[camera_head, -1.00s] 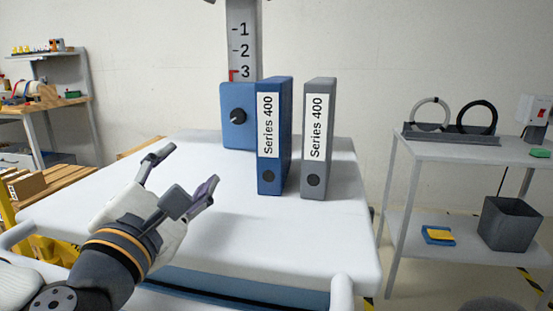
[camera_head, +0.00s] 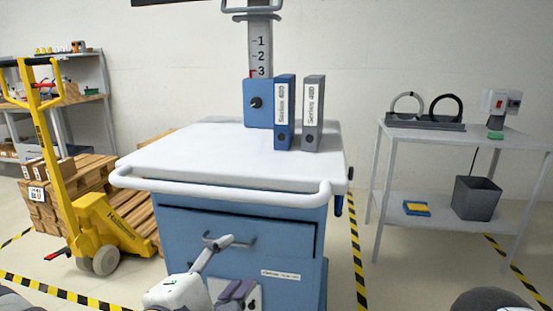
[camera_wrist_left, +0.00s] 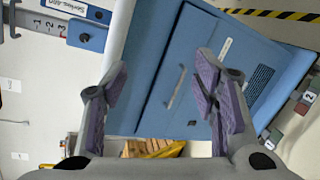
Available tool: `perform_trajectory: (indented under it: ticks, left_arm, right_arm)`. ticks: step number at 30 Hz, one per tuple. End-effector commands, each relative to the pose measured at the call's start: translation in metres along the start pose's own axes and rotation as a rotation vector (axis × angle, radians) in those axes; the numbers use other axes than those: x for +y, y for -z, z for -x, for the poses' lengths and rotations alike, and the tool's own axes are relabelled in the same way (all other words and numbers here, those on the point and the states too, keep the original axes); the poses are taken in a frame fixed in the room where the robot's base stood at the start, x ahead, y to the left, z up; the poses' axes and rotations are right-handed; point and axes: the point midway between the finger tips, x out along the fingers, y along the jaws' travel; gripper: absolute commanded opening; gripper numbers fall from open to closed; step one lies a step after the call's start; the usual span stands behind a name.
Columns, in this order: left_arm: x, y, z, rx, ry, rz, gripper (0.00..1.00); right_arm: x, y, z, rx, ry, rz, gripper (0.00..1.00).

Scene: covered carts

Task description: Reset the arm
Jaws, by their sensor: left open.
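My left gripper (camera_head: 222,272) is low in front of the cart in the head view, with its fingers apart and nothing between them. In the left wrist view the two purple finger pads (camera_wrist_left: 168,100) stand wide apart, facing the cart's blue front. The cart (camera_head: 200,160) has a white top with a rail and a blue drawer front (camera_head: 230,238). A blue binder (camera_head: 285,115) and a grey binder (camera_head: 313,115) stand upright on the cart top at its back, both labelled Series 400. My right gripper does not show.
A yellow pallet jack (camera_head: 105,225) and wooden pallets (camera_head: 75,190) stand left of the cart. A grey shelf table (camera_head: 475,138) with a dark bin (camera_head: 476,198) on its lower shelf stands at right. The front of the cart top is clear.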

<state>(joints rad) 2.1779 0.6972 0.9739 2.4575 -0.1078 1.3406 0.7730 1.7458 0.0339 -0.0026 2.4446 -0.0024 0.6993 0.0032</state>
Motion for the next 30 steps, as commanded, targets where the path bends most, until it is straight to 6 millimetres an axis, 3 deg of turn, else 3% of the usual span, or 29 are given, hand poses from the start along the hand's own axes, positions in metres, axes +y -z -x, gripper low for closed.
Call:
perform_trajectory:
  ticks: [5,9,13,15,18,21,24,30]
  left_arm:
    - [-0.127,-0.002,0.036,-0.088,0.366,-0.291,0.54]
    - [-0.227,0.016,0.104,-0.214,0.697,-0.555,0.54]
    - [-0.293,0.050,0.191,-0.370,1.001,-0.795,0.54]
    - [-0.314,0.072,0.240,-0.463,1.154,-0.911,0.54]
    - [-0.326,0.104,0.299,-0.585,1.336,-1.046,0.54]
    - [-0.326,0.127,0.338,-0.671,1.457,-1.128,0.54]
    - [-0.325,0.139,0.356,-0.715,1.516,-1.162,0.54]
    - [-0.326,0.141,0.360,-0.725,1.528,-1.164,0.54]
  right_arm:
    - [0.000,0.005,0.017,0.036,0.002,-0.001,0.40]
    - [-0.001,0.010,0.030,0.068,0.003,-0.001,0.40]
    - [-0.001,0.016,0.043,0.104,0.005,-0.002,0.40]
    - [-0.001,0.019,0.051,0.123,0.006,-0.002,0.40]
    - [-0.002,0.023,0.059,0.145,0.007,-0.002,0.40]
    - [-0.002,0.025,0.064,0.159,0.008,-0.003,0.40]
    - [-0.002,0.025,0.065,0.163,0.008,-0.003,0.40]
    - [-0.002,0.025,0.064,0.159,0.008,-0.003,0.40]
